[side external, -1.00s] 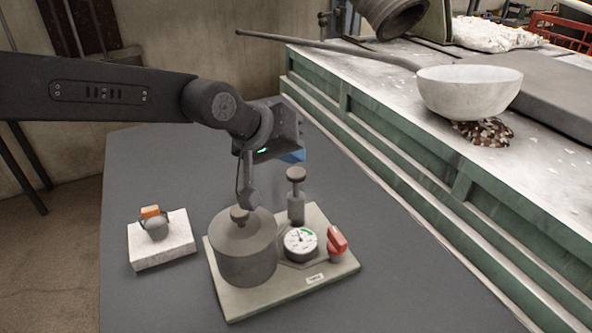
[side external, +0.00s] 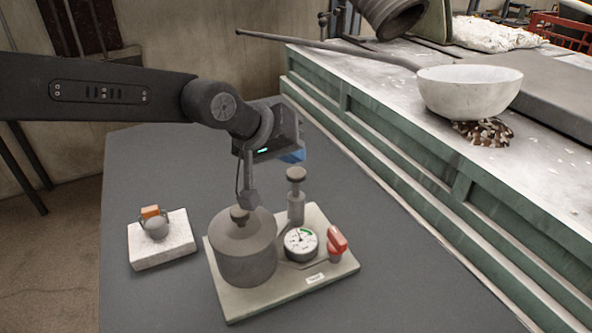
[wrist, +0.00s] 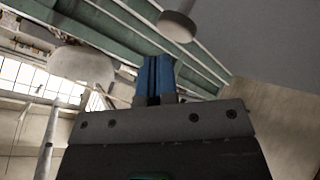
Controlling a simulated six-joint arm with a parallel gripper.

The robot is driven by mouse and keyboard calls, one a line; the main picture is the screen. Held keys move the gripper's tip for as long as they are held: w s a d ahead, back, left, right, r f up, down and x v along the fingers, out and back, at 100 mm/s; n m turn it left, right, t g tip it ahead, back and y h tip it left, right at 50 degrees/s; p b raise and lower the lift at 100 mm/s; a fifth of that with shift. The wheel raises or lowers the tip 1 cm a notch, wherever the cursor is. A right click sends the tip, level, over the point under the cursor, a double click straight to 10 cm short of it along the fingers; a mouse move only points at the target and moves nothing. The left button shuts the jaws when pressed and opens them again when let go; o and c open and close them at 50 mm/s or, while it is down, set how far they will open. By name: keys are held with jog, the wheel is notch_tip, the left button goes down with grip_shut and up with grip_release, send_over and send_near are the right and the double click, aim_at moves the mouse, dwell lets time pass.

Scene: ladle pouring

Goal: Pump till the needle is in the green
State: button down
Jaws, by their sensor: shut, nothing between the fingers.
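The pump (side external: 296,207) stands upright on the pale base plate (side external: 238,305), with its round knob (side external: 296,174) raised on a stem. The gauge (side external: 301,243) sits in front of the pump, with a green band at its upper right. Its needle is too small to read surely; it seems to point upward, left of the green. My gripper (side external: 294,156) is shut and empty, its blue fingertips just above the knob, seemingly with a small gap. The wrist view shows the blue fingers (wrist: 157,78) together and what looks like the knob (wrist: 177,27) beyond them.
A grey lidded pot (side external: 243,250) and a red valve handle (side external: 337,240) share the plate. A white block (side external: 162,245) with a small orange-topped part lies to the left. A white ladle bowl (side external: 470,92) rests on the green bench. The grey table's front right is clear.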

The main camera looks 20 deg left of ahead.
aim_at(292, 171)
jog(key=shift+f, duration=0.15)
jog(key=shift+f, duration=0.3)
jog(key=shift+a+f, duration=0.1)
jog(key=shift+f, duration=2.1)
dwell(1.9)
jog(key=shift+a+r, duration=0.1)
jog(key=shift+r, duration=2.4)
jog(key=shift+r, duration=2.55)
